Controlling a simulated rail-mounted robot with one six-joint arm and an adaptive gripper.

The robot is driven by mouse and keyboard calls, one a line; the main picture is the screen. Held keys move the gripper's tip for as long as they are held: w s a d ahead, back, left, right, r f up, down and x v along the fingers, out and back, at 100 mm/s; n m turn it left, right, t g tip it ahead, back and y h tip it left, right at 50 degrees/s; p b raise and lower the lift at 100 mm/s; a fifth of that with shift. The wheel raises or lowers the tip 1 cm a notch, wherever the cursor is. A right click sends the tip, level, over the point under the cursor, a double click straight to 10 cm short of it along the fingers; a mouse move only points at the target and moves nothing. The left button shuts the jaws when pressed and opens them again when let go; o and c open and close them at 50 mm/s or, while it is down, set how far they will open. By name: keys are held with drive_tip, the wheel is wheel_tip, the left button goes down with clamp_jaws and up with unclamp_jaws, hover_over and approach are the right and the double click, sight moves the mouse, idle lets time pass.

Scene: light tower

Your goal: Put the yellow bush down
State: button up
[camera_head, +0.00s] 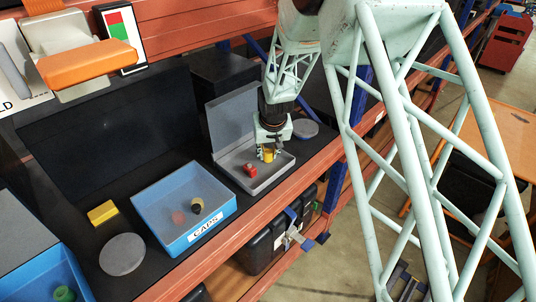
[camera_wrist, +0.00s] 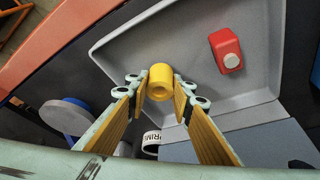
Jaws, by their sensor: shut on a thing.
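The yellow bush (camera_head: 268,155) is a short ring. It also shows in the wrist view (camera_wrist: 159,80), its hole facing the camera. My gripper (camera_head: 266,150) points down and is shut on the bush, with one finger on each side of it in the wrist view (camera_wrist: 158,88). Both are over the right part of the open grey tray (camera_head: 268,178). Whether the bush touches the tray floor I cannot tell. A red part (camera_head: 250,170) with a pale round end lies in the tray, apart from the bush; the wrist view shows it at upper right (camera_wrist: 225,45).
A blue bin (camera_head: 160,222) labelled CAPS stands left of the tray, with a reddish and a dark-and-yellow round piece inside. A yellow block (camera_head: 102,212) and grey disc (camera_head: 122,254) are further left. Another grey disc (camera_head: 305,128) is right of the tray. The orange shelf edge runs in front.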

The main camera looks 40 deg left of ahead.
drive_tip(key=shift+f, duration=0.35)
drive_tip(key=shift+f, duration=0.15)
drive_tip(key=o, duration=0.9)
drive_tip(key=shift+c, duration=0.2)
drive_tip(key=shift+r, duration=0.25)
drive_tip(key=v, duration=1.1)
drive_tip(key=shift+d+r+b, duration=0.2)
drive_tip(key=shift+r+b, duration=0.1)
drive_tip(key=shift+r, duration=0.05)
drive_tip(key=shift+s, duration=0.15)
